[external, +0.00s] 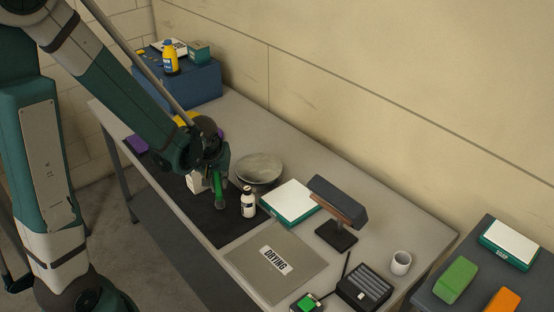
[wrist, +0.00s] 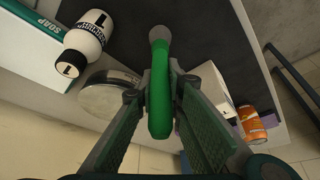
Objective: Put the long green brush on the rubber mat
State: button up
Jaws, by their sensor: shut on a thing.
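The long green brush (external: 218,188) is held in my gripper (external: 214,172). It hangs roughly upright over the black rubber mat (external: 212,228), with its grey end downward. In the wrist view my gripper (wrist: 160,100) has its fingers on both sides of the brush's green handle (wrist: 159,100), and the grey end points away from me over the dark mat (wrist: 210,35). I cannot tell whether the brush's lower end touches the mat.
A white bottle (external: 248,203), a white box (external: 196,182) and a metal bowl (external: 259,172) stand close to my gripper. A soap box (external: 290,203) and the grey DRYING mat (external: 245,262) lie to the right. The mat's front part is clear.

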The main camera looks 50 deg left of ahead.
jog(key=shift+f, duration=0.4)
jog(key=shift+f, duration=0.2)
jog(key=o, duration=0.8)
jog(key=shift+r, duration=0.3)
jog(key=p+v, duration=0.1)
jog(key=v, duration=1.1)
jog(key=shift+f, duration=0.1)
dwell(0.7)
jog(key=shift+d, duration=0.1)
